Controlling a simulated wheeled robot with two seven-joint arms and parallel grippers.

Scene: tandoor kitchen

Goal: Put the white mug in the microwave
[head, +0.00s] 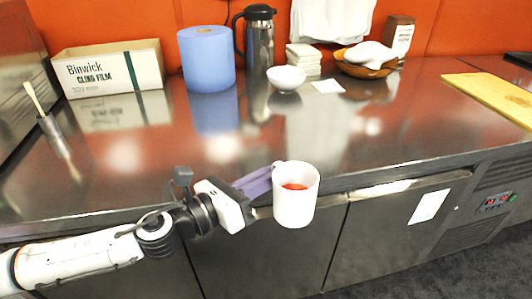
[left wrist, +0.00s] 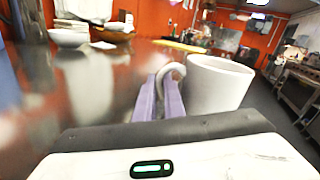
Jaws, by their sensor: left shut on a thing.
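The white mug (head: 296,205) is upright in the head view, in front of the steel counter's front edge, with something red inside it. My left gripper (head: 268,175) comes in from the left and is shut on the mug's handle. In the left wrist view the two purple fingers of the gripper (left wrist: 168,98) close around the handle of the mug (left wrist: 215,88). My right gripper is not in view. No microwave can be made out in either view.
The steel counter (head: 240,150) has wide free room in the middle. Along its back stand a cling film box (head: 110,70), a blue roll (head: 207,60), a dark flask (head: 259,45), a white bowl (head: 286,78) and a brown dish (head: 365,68). A yellow board (head: 495,95) lies at right.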

